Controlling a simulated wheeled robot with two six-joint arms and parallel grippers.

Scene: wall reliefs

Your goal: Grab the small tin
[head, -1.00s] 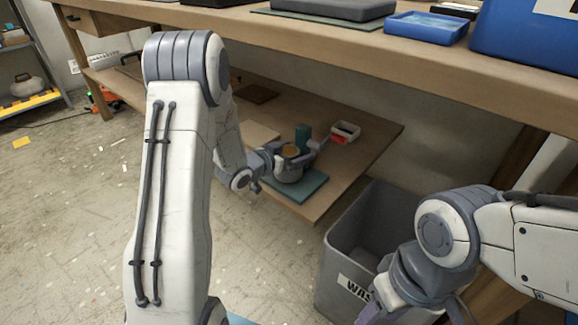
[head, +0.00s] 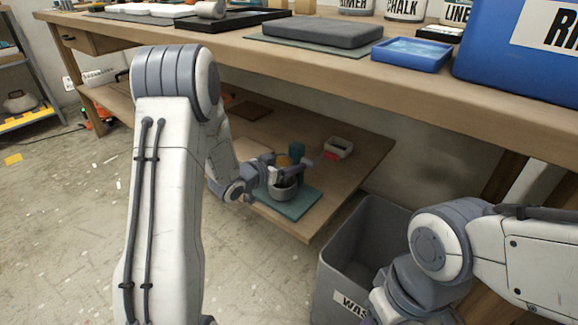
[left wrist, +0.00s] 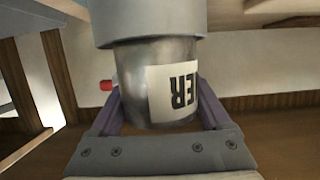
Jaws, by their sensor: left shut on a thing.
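The small tin is a silver metal can with a white label bearing black letters, upside down in the left wrist view (left wrist: 140,85). My left gripper (head: 284,170) is shut on it, one finger on each side. In the head view the tin's orange-yellow top (head: 285,159) shows partly between gripper parts. A grey round pot (head: 282,191) on a teal mat (head: 293,210) is right beneath it. In the left wrist view a wider grey cylinder (left wrist: 150,22) overlaps one end of the tin. My right gripper is mostly cut off at the bottom edge.
A teal object (head: 297,150) stands close behind the gripper. A small white and red tray (head: 338,148) lies further right on the low shelf (head: 340,185). The workbench top (head: 300,55) overhangs the shelf. A grey waste bin (head: 365,240) stands at the right.

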